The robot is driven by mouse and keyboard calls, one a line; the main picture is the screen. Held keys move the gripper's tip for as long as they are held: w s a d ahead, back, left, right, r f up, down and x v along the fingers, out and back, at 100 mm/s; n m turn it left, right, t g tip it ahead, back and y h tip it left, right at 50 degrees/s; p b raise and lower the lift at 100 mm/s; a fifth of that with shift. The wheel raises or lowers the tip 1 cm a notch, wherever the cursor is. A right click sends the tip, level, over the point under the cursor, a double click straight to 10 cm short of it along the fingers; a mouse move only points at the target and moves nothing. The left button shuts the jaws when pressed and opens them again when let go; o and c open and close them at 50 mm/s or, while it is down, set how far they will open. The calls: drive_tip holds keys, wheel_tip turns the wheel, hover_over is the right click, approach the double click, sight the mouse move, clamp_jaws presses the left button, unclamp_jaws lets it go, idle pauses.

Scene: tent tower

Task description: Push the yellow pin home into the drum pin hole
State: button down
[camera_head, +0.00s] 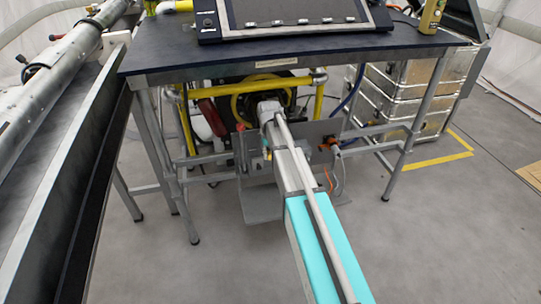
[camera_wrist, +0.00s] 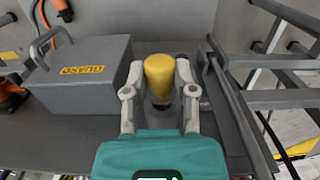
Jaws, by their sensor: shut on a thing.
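The yellow pin (camera_wrist: 159,76) stands between the two fingers of my gripper (camera_wrist: 159,90) in the wrist view. The fingers are closed on its sides, one left and one right. Its rounded yellow top faces the camera. A dark round part shows just below the pin, but I cannot tell how far the pin sits in the hole. In the head view my arm reaches under the table, and its end hides the pin and the pin hole. A drum-like dark round unit with a yellow ring (camera_head: 240,108) shows behind the arm's end.
A grey box with a handle (camera_wrist: 82,82) stands left of the pin. Grey bars (camera_wrist: 235,105) run close on the right. The table (camera_head: 290,55) with its legs stands over my arm. Metal cases (camera_head: 415,95) stand at right. The floor in front is clear.

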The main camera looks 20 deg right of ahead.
drive_tip(key=shift+w, duration=0.6)
drive_tip(key=shift+c, duration=1.7)
unclamp_jaws()
drive_tip(key=shift+s, duration=0.1)
drive_tip(key=s, duration=1.2)
drive_tip(key=shift+t, duration=0.3)
drive_tip(key=w+a+f+b, duration=0.1)
drive_tip(key=f+b, duration=0.5)
drive_tip(key=w+a+f+b, duration=0.1)
drive_tip(key=w+f+b, duration=0.1)
drive_tip(key=f+b, duration=0.5)
drive_tip(key=w+a+f+b, duration=0.1)
drive_tip(key=w+f+b, duration=0.1)
drive_tip(key=f+b, duration=0.5)
drive_tip(key=shift+w+a+f, duration=0.1)
drive_tip(key=shift+w+f, duration=0.05)
drive_tip(key=shift+f, duration=0.1)
